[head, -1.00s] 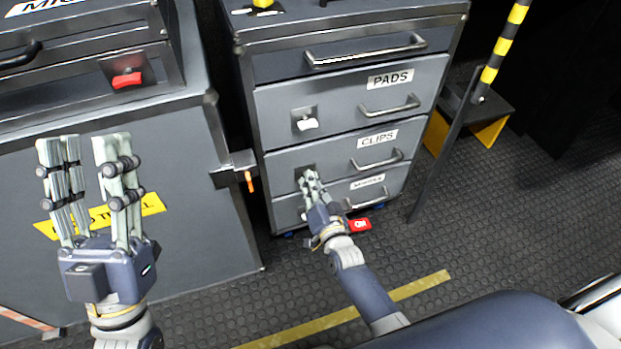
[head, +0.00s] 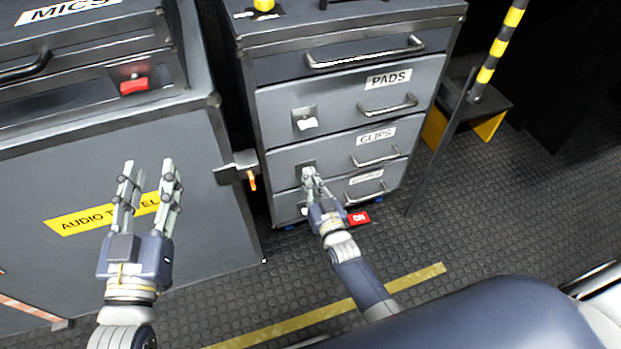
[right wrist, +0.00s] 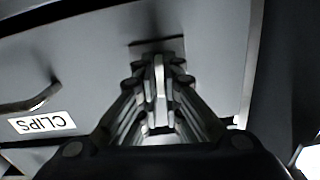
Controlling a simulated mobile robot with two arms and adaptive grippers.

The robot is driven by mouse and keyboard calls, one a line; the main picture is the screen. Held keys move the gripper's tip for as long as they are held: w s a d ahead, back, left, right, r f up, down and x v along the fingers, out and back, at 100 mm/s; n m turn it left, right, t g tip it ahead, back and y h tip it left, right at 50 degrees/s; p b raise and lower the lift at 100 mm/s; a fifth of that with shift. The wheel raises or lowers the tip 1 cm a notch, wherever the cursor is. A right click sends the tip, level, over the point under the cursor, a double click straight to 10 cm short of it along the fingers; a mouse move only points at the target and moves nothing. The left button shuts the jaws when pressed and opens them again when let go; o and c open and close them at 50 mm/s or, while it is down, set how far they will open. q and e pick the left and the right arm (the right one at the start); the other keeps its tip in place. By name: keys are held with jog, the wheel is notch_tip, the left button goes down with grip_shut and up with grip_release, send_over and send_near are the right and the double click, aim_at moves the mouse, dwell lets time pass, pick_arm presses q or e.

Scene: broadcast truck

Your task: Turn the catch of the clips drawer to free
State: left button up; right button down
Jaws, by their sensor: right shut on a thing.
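The clips drawer (head: 335,150) is the grey drawer labelled CLIPS, below the PADS drawer; it looks closed. In the right wrist view the fingers of the right gripper (right wrist: 160,75) are closed around the narrow upright catch (right wrist: 160,82) in front of a dark plate. The CLIPS label (right wrist: 43,122) shows upside down there. My left gripper (head: 147,172) is raised in front of the audio cabinet, its fingers apart with nothing between them.
The PADS drawer (head: 345,98) above has a white catch (head: 307,123). A cabinet at left bears a red catch (head: 134,86) and an orange-tipped latch (head: 252,180) on its side. A red ON pedal (head: 358,218) is on the floor by the drawers. A striped pole (head: 497,50) stands at right.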

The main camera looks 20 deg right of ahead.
jog(key=shift+r, duration=0.1)
jog(key=c, duration=1.8)
grip_release()
jog(key=shift+o, duration=0.2)
jog(key=s, duration=1.2)
jog(key=shift+d, duration=0.2)
